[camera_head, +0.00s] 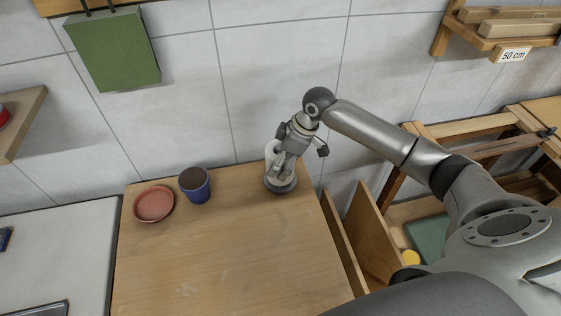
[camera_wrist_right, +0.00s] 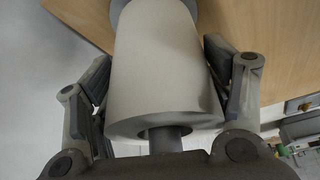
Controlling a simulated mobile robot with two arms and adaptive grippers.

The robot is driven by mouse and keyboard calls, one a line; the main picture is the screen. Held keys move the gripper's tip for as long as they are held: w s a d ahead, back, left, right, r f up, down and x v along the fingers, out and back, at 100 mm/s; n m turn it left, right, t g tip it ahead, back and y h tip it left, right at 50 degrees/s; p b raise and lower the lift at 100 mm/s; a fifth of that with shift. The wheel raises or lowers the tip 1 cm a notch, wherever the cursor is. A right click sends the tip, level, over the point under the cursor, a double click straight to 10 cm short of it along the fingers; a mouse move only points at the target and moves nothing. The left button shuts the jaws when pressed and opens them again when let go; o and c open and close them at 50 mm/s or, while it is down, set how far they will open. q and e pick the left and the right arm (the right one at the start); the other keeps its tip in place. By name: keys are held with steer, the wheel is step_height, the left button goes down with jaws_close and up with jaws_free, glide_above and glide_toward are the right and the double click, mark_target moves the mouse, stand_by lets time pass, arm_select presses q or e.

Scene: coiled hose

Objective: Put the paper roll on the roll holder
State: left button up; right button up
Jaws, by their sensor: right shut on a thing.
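The white paper roll (camera_head: 271,151) stands upright at the back right corner of the wooden worktop, partly hidden by my right gripper (camera_head: 284,163). The roll holder (camera_head: 280,184) shows as a round grey base under the roll. In the right wrist view the roll (camera_wrist_right: 160,70) lies between the two fingers of my right gripper, which is shut on it. The grey post of the roll holder (camera_wrist_right: 165,140) shows inside the roll's core, so the roll is around the post. The roll's lower end is close to the base; whether it touches is unclear. My left gripper is not in view.
A blue cup (camera_head: 195,187) and a reddish saucer (camera_head: 154,204) stand at the worktop's back left. The middle of the worktop (camera_head: 220,255) is clear. A tiled wall stands close behind. Open wooden panels (camera_head: 366,235) stand right of the worktop.

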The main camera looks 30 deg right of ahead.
steer(key=shift+f, duration=0.75)
steer(key=shift+f, duration=0.1)
steer(key=o, duration=1.1)
steer(key=b+v, duration=0.1)
steer(key=v, duration=1.1)
